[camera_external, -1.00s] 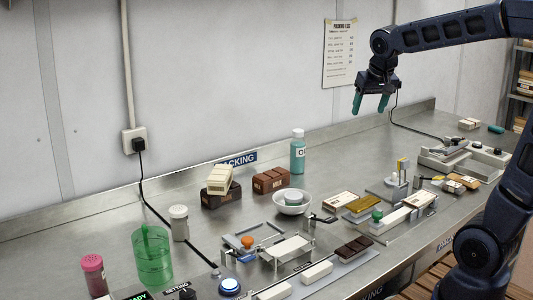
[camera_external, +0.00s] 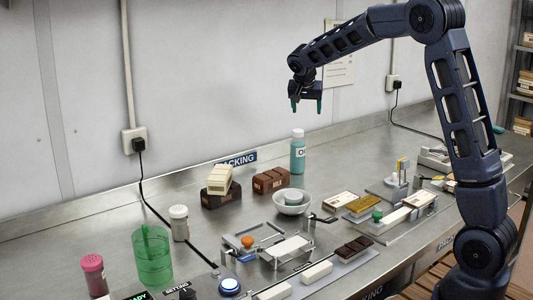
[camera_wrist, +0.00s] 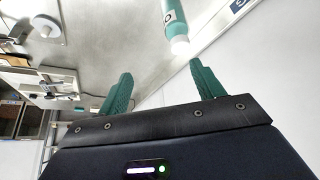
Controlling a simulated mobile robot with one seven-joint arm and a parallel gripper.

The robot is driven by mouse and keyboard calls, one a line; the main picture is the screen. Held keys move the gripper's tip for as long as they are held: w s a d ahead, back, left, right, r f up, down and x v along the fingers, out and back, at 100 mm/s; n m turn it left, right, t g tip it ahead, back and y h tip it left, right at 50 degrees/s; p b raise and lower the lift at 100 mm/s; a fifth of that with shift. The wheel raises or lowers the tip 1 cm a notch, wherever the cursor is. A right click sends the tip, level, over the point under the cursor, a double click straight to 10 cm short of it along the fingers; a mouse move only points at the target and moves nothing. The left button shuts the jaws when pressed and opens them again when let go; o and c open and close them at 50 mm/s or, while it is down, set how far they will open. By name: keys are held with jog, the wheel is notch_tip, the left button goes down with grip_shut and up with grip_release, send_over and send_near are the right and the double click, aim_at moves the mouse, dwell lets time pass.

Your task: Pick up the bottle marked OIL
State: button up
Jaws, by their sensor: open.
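The bottle marked OIL (camera_external: 298,155) is teal with a white cap and a white label, of which an "O" shows. It stands upright on the steel counter near the back wall. My gripper (camera_external: 307,106) is open and empty, above the bottle and apart from it, with its green fingers pointing down. In the wrist view the bottle (camera_wrist: 173,22) lies beyond the gap between the two green fingers (camera_wrist: 160,88), nearer the right one, with its white cap towards me.
Left of the bottle are a brown MILK box (camera_external: 271,181) and a cream block (camera_external: 218,178) on a dark box. A white bowl (camera_external: 292,203) stands in front. A shaker (camera_external: 179,222) and green beaker (camera_external: 152,257) stand farther left.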

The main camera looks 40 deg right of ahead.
jog(key=m, duration=0.1)
send_near(298, 131)
jog(key=w+f, duration=0.2)
jog(key=shift+h, duration=0.4)
jog(key=x, duration=0.5)
jog(key=shift+d+f, duration=0.2)
jog(key=shift+d, duration=0.1)
jog(key=shift+s+x, duration=0.2)
jog(key=shift+x, duration=1.1)
jog(key=shift+s+x, duration=0.15)
jog(key=shift+x, duration=1.1)
jog(key=shift+d, duration=0.1)
grip_shut()
